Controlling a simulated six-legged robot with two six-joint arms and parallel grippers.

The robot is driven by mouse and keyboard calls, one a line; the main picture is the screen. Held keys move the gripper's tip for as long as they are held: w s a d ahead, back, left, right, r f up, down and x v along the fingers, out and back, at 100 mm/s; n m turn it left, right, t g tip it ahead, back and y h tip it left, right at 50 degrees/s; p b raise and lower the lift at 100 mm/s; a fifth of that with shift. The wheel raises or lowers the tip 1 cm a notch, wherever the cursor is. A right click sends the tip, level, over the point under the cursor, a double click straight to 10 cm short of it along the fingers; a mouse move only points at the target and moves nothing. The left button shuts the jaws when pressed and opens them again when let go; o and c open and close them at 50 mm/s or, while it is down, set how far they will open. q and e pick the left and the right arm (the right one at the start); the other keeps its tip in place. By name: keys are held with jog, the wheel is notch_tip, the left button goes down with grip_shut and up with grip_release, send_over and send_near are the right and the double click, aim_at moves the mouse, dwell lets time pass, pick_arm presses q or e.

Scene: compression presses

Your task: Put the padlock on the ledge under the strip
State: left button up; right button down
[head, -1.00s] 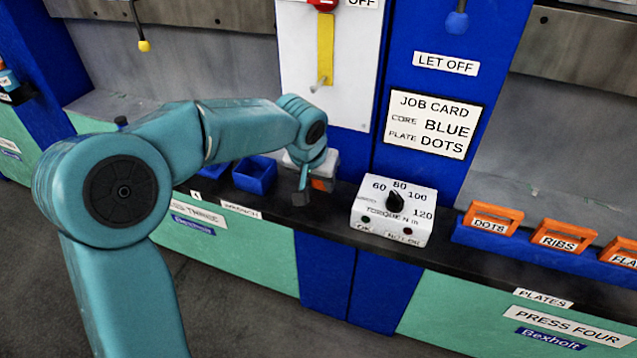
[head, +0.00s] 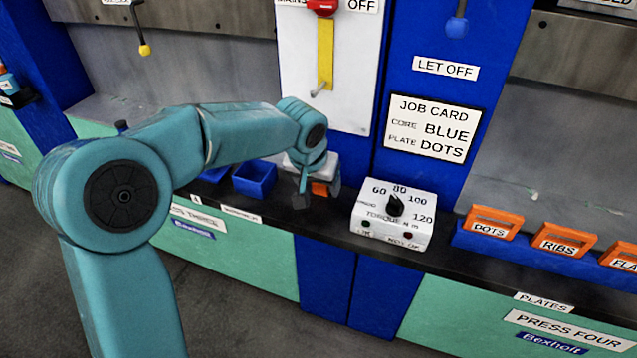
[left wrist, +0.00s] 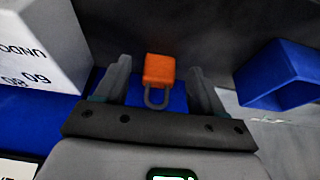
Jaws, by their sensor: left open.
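The orange padlock (left wrist: 159,70) with its grey shackle shows in the left wrist view, between my left gripper's fingers (left wrist: 162,82). I see a gap on each side of it. In the head view, only a patch of the padlock (head: 320,188) shows between the fingers of my left gripper (head: 319,193), which is open low over the black ledge (head: 340,214). Whether the padlock rests on the ledge is hard to tell. A yellow strip (head: 325,55) hangs on the white panel above, under a red handle. My right gripper is not in view.
A white torque box (head: 392,217) with a black knob stands just right of the gripper. A blue bin (head: 255,178) is to its left. Orange plates stand in a blue rack (head: 500,240) at the right. Bare black ledge shows between the box and rack.

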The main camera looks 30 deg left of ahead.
pick_arm(q)
jog(key=p+v, duration=0.2)
jog(key=v, duration=0.9)
jog(key=shift+s, duration=0.2)
jog(key=shift+s, duration=0.1)
